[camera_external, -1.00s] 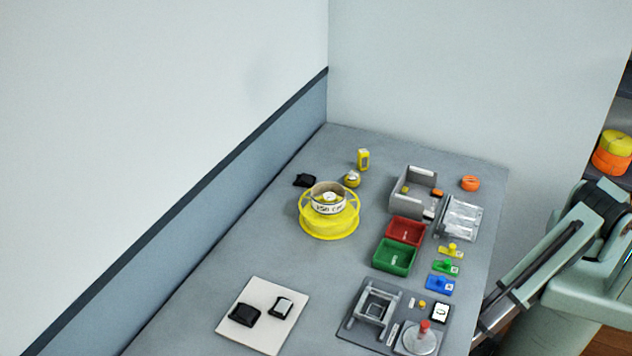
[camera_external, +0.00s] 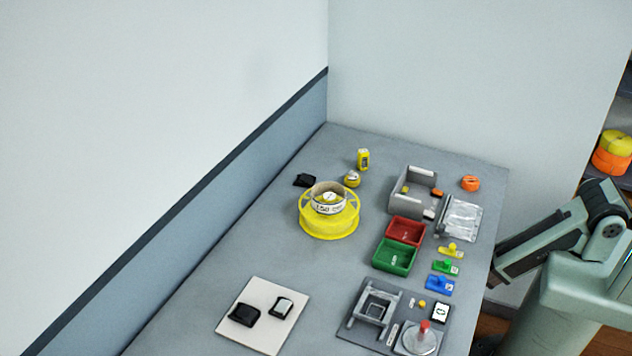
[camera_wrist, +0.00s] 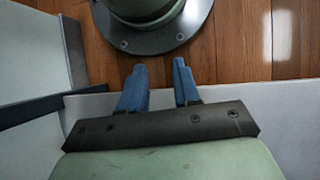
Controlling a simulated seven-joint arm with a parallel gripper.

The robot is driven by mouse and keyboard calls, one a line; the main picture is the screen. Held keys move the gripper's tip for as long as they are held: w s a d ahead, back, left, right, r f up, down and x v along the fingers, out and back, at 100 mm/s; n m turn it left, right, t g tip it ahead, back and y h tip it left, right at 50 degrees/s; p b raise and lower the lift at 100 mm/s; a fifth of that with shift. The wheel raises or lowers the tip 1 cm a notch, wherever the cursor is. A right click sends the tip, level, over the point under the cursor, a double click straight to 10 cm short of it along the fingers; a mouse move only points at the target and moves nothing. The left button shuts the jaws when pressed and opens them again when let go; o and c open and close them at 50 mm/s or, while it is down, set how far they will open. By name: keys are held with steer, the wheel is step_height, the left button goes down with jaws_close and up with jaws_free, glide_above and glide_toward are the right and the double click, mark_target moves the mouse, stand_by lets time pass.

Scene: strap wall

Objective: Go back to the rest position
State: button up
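My gripper (camera_wrist: 160,68) shows in the wrist view as two blue fingers standing apart, with nothing between them. It points down over the wooden floor (camera_wrist: 235,45), close to my own round base. In the external view my arm is folded at the right, beside the table (camera_external: 265,255), and the gripper itself cannot be made out there.
The table holds a yellow spool (camera_external: 329,222), red bin (camera_external: 406,231), green bin (camera_external: 394,257), grey box (camera_external: 402,203), a white board with black pieces (camera_external: 262,338) and a grey fixture plate (camera_external: 365,338). A wall (camera_external: 250,140) runs along its left side.

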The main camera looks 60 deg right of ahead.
steer(key=s+d+r+y, duration=0.1)
steer(key=s+d+r, duration=0.2)
steer(key=s+d, duration=0.2)
steer(key=d, duration=0.3)
steer(key=shift+s+d+g, duration=0.15)
steer(key=shift+s+g, duration=0.05)
steer(key=shift+g, duration=0.2)
stand_by(0.4)
